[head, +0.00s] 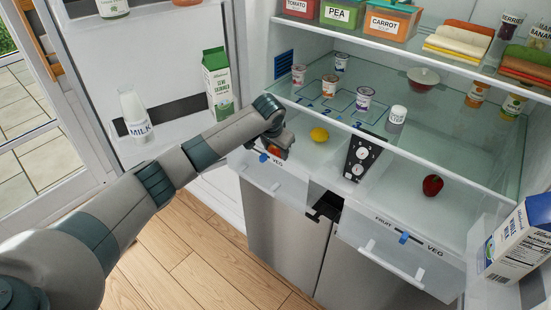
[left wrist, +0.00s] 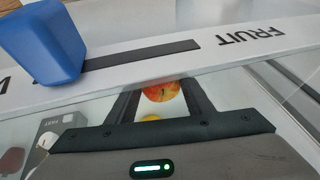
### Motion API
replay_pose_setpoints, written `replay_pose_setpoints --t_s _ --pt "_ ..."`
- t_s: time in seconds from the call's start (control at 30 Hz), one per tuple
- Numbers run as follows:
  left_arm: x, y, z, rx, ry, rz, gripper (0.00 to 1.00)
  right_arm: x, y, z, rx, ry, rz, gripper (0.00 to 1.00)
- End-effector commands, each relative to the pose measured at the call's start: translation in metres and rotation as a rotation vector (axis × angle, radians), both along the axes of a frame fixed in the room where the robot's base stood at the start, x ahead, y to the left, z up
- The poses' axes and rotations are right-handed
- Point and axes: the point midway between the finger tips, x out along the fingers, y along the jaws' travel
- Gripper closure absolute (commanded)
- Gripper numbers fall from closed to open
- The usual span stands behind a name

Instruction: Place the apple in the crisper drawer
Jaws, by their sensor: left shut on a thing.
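A red and yellow apple (head: 274,150) is held at the tip of my left gripper (head: 276,148), over the front of the left crisper drawer (head: 262,175). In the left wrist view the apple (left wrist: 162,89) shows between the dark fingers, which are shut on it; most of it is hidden. The left drawer is pulled out, with a blue slider on its front near the word VEG. A yellow lemon (head: 319,134) lies farther back, on the left side. The right crisper drawer (head: 390,245) is also pulled out, its slider between FRUIT and VEG. My right gripper is not in view.
A dark red fruit or vegetable (head: 433,185) lies in the right drawer. A black control panel (head: 362,158) stands between the drawers. Several yogurt cups stand on the glass shelf above. The open door holds a milk bottle (head: 136,116) and a green carton (head: 217,84).

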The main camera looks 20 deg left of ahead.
Motion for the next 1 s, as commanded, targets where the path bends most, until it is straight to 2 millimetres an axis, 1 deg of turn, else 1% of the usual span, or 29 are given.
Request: replay_pose_setpoints --t_s 0.07,0.3,0.4,0.8,0.83,0.87,0.9,1.0 --pt "0.0 0.0 -0.003 0.001 0.002 0.0 0.77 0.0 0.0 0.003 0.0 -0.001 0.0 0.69" --pt "-0.001 0.0 -0.03 0.002 0.003 0.001 0.77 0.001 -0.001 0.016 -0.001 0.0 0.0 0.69" --pt "-0.001 0.0 -0.038 0.001 0.002 0.001 0.77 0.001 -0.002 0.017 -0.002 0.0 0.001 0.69" --pt "0.0 0.0 -0.042 0.0 0.001 0.0 0.77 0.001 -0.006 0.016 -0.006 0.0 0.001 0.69" --pt "0.0 0.0 -0.042 0.0 0.001 0.0 0.46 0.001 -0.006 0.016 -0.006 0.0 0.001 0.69" --pt "0.0 0.0 -0.042 0.0 0.001 0.0 0.39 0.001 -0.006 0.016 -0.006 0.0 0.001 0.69" --pt "-0.001 0.0 -0.042 0.0 0.001 0.0 0.34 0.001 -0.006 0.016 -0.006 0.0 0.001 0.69" --pt "0.0 0.0 -0.042 0.0 0.001 0.0 0.34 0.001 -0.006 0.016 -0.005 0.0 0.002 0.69"
